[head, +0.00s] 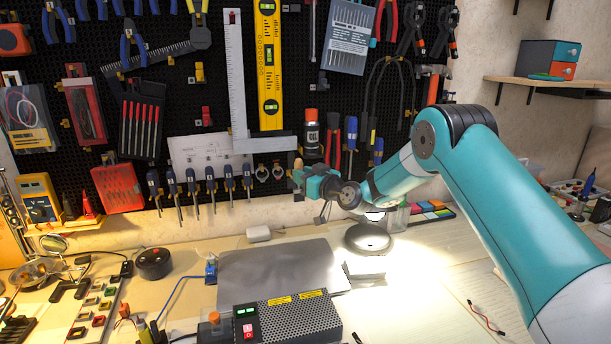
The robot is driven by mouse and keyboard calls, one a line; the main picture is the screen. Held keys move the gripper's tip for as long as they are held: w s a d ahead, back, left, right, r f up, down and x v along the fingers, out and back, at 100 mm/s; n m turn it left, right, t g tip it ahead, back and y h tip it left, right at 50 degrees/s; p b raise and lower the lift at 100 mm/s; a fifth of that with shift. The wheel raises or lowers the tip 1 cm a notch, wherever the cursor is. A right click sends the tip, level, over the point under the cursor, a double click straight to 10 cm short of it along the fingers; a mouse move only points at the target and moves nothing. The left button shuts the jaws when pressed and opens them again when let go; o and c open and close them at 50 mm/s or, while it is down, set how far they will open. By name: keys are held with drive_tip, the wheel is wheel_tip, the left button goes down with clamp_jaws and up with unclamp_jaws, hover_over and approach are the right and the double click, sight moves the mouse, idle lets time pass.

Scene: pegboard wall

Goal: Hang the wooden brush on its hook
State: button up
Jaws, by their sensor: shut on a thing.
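My gripper (299,179) is in front of the lower part of the black pegboard (300,93), at the end of my teal and white arm. It is shut on the wooden brush (298,163). Only a small tan end of the brush shows above the fingers; the rest is hidden or too small to make out. I cannot tell which hook is the brush's own. I cannot tell how far the brush is from the board.
Screwdrivers (210,182) hang in a row left of my gripper. Red-handled pliers (333,135) and an orange-capped can (311,133) are just above and right. Below, a round black lamp base (368,238), a grey mat (280,272) and a power supply (290,318) occupy the bench.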

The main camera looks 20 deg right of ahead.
drive_tip(key=w, duration=0.6)
drive_tip(key=shift+w+f+b, duration=0.3)
drive_tip(key=shift+w+b, duration=0.05)
drive_tip(key=shift+r+b, duration=0.1)
drive_tip(key=shift+b, duration=0.3)
idle(0.4)
drive_tip(key=o, duration=1)
